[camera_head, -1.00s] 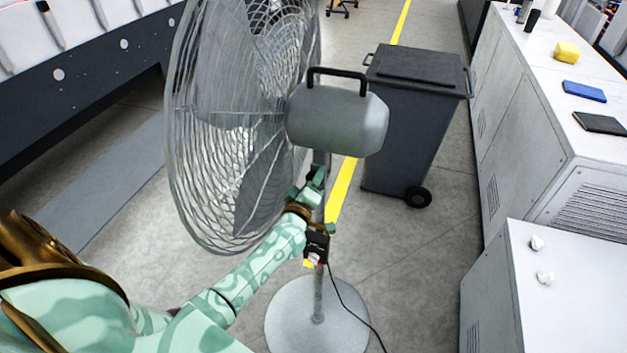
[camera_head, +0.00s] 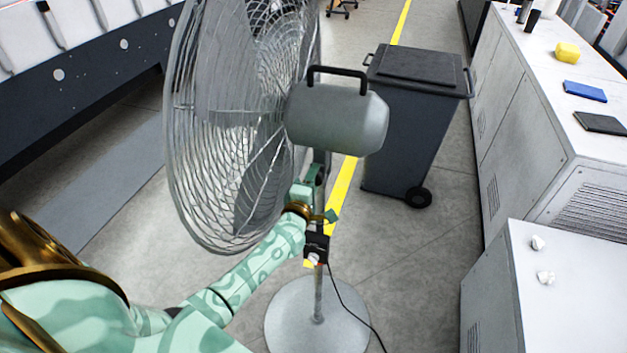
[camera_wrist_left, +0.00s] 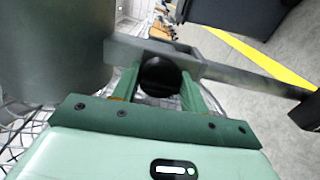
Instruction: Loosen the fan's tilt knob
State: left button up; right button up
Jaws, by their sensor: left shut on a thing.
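The pedestal fan has a large wire cage (camera_head: 225,130), a grey motor housing (camera_head: 338,118) with a black handle, and a thin pole (camera_head: 319,285) on a round base. My left gripper (camera_head: 315,178) is at the top of the pole, just below the housing. In the left wrist view the black round tilt knob (camera_wrist_left: 160,76) sits between the two green fingers, against the grey bracket (camera_wrist_left: 125,50). The fingers are shut on it. In the head view the knob is hidden by the gripper. My right gripper is not in view.
A black control box (camera_head: 316,248) with a cable is on the pole below my gripper. A dark wheeled bin (camera_head: 415,125) stands behind the fan. White cabinets (camera_head: 530,130) line the right; a machine (camera_head: 90,70) stands at the left. Grey floor is open between them.

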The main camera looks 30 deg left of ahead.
pick_arm(q)
jog(key=shift+f, duration=0.1)
jog(key=o, duration=0.9)
jog(key=shift+s, duration=0.1)
jog(key=shift+s+d, duration=0.1)
jog(key=shift+s, duration=0.25)
jog(key=v, duration=1.5)
jog(key=shift+s+d, duration=0.2)
jog(key=shift+s, duration=0.05)
